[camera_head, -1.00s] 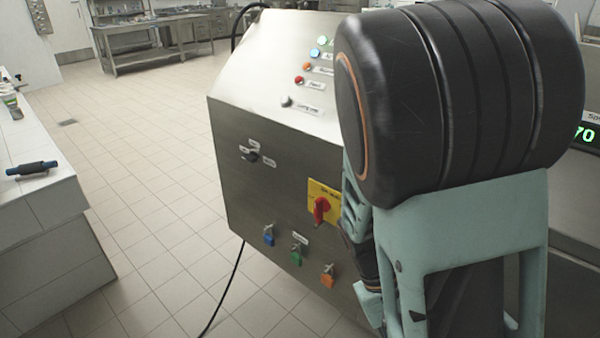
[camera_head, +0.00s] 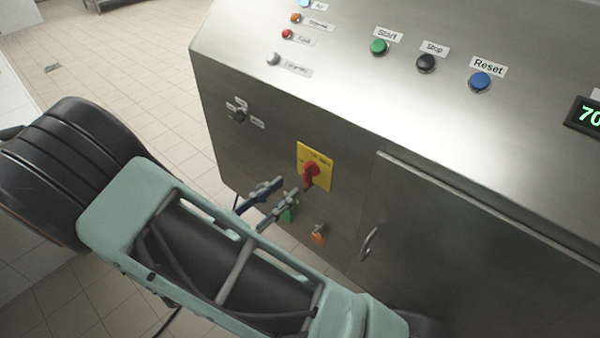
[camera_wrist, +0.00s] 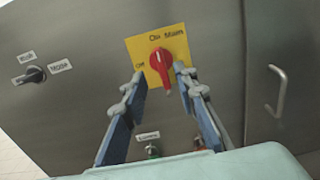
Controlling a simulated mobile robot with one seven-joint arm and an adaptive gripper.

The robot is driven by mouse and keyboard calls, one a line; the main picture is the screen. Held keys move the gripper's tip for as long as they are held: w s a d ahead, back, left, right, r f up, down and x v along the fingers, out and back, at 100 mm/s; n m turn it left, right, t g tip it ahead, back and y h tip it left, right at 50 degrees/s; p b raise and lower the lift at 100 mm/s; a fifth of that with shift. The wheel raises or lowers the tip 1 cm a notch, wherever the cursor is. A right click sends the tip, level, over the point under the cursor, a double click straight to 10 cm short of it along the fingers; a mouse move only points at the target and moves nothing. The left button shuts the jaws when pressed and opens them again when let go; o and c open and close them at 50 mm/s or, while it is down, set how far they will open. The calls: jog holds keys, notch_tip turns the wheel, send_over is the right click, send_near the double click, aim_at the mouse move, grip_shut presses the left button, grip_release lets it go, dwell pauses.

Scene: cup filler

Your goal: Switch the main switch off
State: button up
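The main switch is a red rotary knob (camera_head: 311,171) on a yellow plate (camera_head: 326,155) on the machine's steel front. In the wrist view the red knob (camera_wrist: 162,66) has its grip hanging downward, slightly to the right; "Off" is printed left of it and "On" above. My gripper (camera_head: 288,187) is open and empty, just to the left of and below the knob in the head view. In the wrist view my gripper's two blue fingers (camera_wrist: 161,79) stand either side of the knob grip. Whether they touch it I cannot tell.
A black selector knob (camera_head: 237,115) sits left of the switch. Green (camera_head: 288,215) and orange (camera_head: 318,234) valve handles are below. A cabinet door handle (camera_head: 369,243) is to the right. Start, Stop and Reset buttons (camera_head: 480,82) line the sloped top panel.

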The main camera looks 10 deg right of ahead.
aim_at(304, 174)
jog(key=x, duration=0.7)
jog(key=shift+d, duration=0.1)
grip_shut()
